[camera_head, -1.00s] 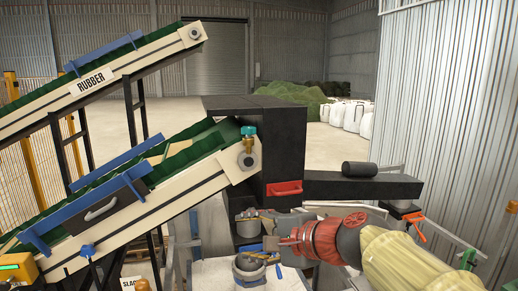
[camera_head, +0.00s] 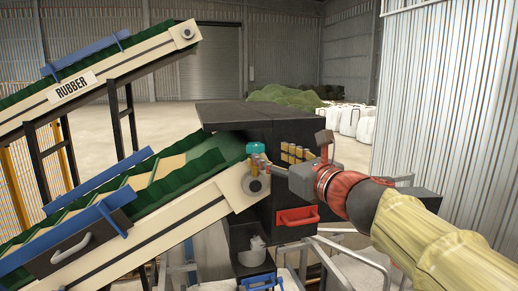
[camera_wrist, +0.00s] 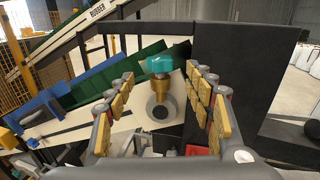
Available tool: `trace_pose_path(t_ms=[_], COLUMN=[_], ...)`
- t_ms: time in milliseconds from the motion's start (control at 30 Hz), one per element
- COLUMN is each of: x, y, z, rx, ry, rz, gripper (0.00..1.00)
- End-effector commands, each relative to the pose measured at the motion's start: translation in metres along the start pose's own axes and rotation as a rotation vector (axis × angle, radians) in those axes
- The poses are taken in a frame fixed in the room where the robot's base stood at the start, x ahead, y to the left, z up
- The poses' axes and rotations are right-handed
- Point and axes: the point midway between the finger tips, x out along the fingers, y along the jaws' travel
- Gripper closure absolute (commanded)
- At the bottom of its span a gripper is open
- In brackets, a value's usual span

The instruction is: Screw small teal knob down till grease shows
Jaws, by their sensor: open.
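The small teal knob (camera_head: 254,148) sits on top of a brass grease cup at the upper end of the lower conveyor (camera_head: 190,209), above a round grey bearing. In the wrist view the teal knob (camera_wrist: 159,64) and its brass body (camera_wrist: 162,84) stand upright, centred between my finger rows. My gripper (camera_head: 277,160) is open and reaches in from the right, its tips close to the knob. In the wrist view my gripper (camera_wrist: 160,76) has yellow-padded fingers on both sides, with visible gaps to the knob. Any grease is too small to make out.
A black housing (camera_head: 290,125) with a red handle (camera_head: 297,216) stands just behind and right of the knob. A blue side rail (camera_head: 75,229) runs along the conveyor. The upper RUBBER conveyor (camera_head: 90,80) is at the left. White bags (camera_head: 350,120) stand far back.

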Motion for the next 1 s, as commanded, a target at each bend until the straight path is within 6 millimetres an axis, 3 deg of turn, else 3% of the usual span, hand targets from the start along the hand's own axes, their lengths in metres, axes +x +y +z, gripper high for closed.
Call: trace_pose_path(t_ms=[233,700,1000], x=[0.011,0.073,0.079], y=[0.0,0.0,-0.001], z=[-0.002,-0.002,-0.002], rx=[0.048,0.045,0.043], ry=[0.005,0.004,0.003], rz=[0.0,0.0,-0.001], gripper=[0.47,0.47,0.47])
